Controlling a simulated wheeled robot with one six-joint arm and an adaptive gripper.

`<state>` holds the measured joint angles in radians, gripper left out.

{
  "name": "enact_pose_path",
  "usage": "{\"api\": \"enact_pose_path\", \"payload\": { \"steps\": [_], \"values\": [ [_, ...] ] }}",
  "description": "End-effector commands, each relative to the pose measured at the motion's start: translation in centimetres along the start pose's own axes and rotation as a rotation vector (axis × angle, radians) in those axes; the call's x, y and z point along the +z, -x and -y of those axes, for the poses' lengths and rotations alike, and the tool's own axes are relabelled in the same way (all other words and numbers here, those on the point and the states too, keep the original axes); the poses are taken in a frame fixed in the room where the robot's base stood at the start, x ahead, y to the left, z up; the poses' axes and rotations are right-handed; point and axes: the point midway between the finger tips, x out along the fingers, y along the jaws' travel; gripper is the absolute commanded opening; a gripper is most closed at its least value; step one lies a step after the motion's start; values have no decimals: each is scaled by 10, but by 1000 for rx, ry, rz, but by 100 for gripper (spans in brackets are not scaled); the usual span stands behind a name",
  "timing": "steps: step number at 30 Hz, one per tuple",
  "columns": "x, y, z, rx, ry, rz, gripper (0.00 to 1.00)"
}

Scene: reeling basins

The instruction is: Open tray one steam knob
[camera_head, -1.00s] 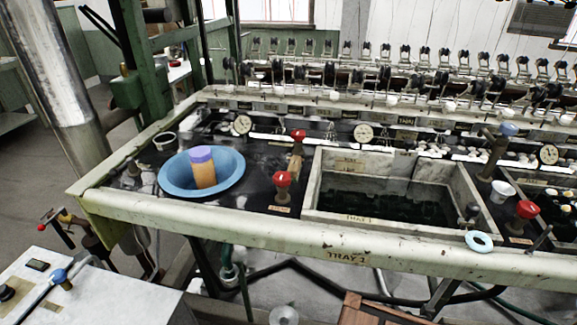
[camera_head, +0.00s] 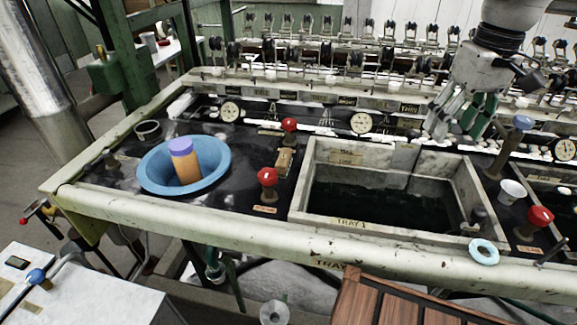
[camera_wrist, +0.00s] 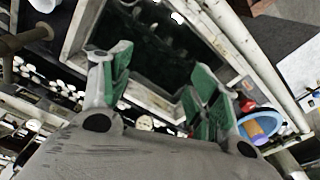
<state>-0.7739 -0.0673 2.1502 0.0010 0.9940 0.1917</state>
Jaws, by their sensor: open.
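The tray labelled TRAY 1 is a stone basin (camera_head: 325,217) of dark water in the middle of the head view. Two red knobs stand left of it: a nearer one (camera_head: 267,177) and a farther one (camera_head: 289,125). Their small labels are too blurred to read, so I cannot tell which is steam. My gripper (camera_head: 462,122) is open and empty, above the basin's far right corner and well right of both knobs. In the wrist view its green-padded fingers (camera_wrist: 160,78) are spread over the basin, and a red knob (camera_wrist: 248,105) shows beyond the right finger.
A blue bowl (camera_head: 217,178) with an orange, purple-topped cylinder (camera_head: 187,168) stands left of the knobs. Right of the basin are another red knob (camera_head: 540,216), a white cup (camera_head: 512,191), a blue-topped handle (camera_head: 522,122) and a pale blue ring (camera_head: 484,251). Reeling spindles line the back.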

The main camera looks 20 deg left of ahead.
Motion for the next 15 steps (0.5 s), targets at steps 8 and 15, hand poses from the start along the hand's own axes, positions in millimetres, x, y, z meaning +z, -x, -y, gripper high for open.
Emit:
{"api": "enact_pose_path", "payload": {
  "steps": [8, 15],
  "values": [
    [-84, -71, 214, 22, 96, 86, 61],
    [-107, -97, 322, 21, -74, 69, 61]
  ]
}}
